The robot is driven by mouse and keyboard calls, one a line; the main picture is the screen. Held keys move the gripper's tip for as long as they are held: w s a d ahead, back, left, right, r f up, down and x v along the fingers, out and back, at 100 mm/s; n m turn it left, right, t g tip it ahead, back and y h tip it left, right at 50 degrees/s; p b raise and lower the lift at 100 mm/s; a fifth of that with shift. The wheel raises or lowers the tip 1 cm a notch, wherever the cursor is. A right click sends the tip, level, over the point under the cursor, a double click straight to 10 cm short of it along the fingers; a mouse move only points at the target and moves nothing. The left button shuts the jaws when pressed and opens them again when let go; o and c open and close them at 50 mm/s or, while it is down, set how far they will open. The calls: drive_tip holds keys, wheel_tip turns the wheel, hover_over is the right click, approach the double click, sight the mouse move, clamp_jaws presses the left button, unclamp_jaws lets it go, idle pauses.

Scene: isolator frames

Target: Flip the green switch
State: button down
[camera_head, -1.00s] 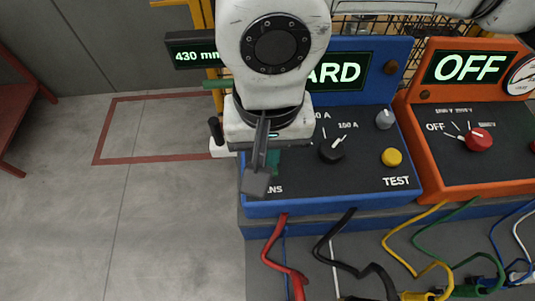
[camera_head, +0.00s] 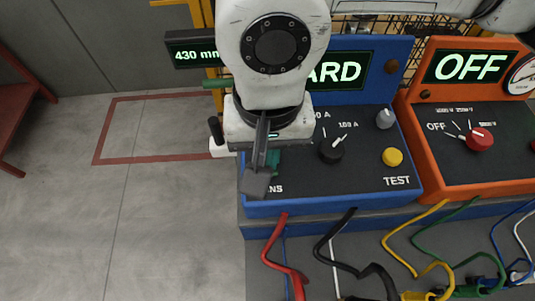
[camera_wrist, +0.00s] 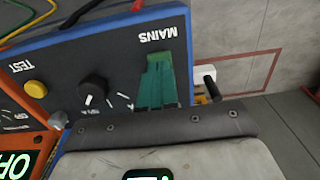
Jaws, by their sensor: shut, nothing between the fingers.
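The green switch (camera_wrist: 157,82) is a green rocker on the blue tester's black panel, beside the MAINS label in the wrist view. In the head view only a green edge of it (camera_head: 273,161) shows, mostly hidden behind my gripper. My gripper (camera_head: 257,184) is shut and empty, its dark fingers pointing down over the left end of the panel in front of the switch. I cannot tell whether the fingertips touch the switch. The wrist view does not show the fingertips clearly.
The blue tester (camera_head: 330,208) also carries a black knob (camera_head: 331,151), a grey knob (camera_head: 384,119) and a yellow TEST button (camera_head: 392,157). An orange tester (camera_head: 470,190) reading OFF stands to its right. Coloured cables lie in front. Floor at left is clear.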

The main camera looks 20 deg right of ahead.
drive_tip(key=shift+f+b, duration=0.9)
drive_tip(key=shift+b, duration=0.05)
idle(0.5)
drive_tip(key=shift+r, duration=0.1)
drive_tip(key=shift+r+p, duration=1.4)
drive_tip(key=shift+r, duration=2.05)
drive_tip(key=shift+s, duration=0.1)
